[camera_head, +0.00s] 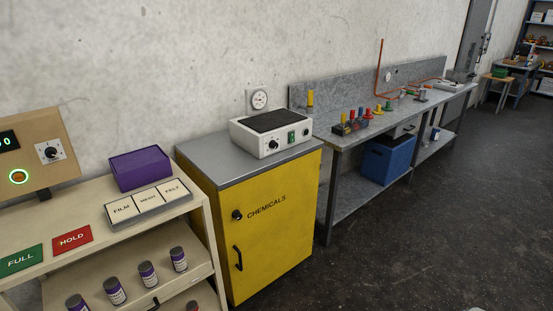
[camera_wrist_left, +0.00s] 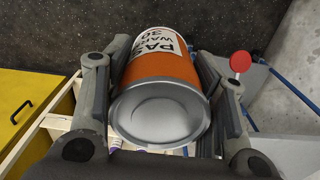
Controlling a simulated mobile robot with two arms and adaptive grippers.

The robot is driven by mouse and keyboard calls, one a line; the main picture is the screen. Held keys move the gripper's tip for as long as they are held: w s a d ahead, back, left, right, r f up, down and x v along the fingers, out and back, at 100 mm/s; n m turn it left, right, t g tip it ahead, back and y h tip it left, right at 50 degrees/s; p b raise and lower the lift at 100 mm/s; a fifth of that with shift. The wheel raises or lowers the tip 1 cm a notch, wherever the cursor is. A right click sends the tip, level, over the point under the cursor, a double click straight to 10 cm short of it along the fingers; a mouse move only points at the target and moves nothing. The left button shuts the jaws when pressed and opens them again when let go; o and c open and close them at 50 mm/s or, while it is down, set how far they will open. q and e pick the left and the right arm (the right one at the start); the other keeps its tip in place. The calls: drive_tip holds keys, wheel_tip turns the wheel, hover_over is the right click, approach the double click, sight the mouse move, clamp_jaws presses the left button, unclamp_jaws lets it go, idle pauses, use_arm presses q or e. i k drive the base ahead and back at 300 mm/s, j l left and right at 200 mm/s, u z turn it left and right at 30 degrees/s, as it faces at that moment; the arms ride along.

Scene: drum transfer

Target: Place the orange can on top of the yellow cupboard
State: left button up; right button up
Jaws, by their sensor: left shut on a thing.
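The yellow cupboard (camera_head: 269,234), marked CHEMICALS, stands in the middle of the head view with a grey top (camera_head: 215,162). Its side also shows at the left of the left wrist view (camera_wrist_left: 22,100). The orange can (camera_wrist_left: 163,66) has a white label with black print and a silver end facing the wrist camera. My left gripper (camera_wrist_left: 160,85) is shut on the can, one finger on each side of it. Neither the can nor my grippers show in the head view. My right gripper is in neither view.
A white device with a dark top (camera_head: 271,131) takes the back right of the cupboard top; its front left is bare. A beige cart (camera_head: 155,226) with a purple box (camera_head: 140,169) stands left of the cupboard. A grey workbench (camera_head: 349,136) stands right. Dark floor is clear in front.

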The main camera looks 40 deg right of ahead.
sight(227, 164)
drive_tip(key=i+z, duration=0.15)
drive_tip(key=z, duration=0.2)
drive_tip(key=i+z, duration=0.2)
drive_tip(key=z, duration=0.15)
drive_tip(key=i+z, duration=0.15)
drive_tip(key=z, duration=0.2)
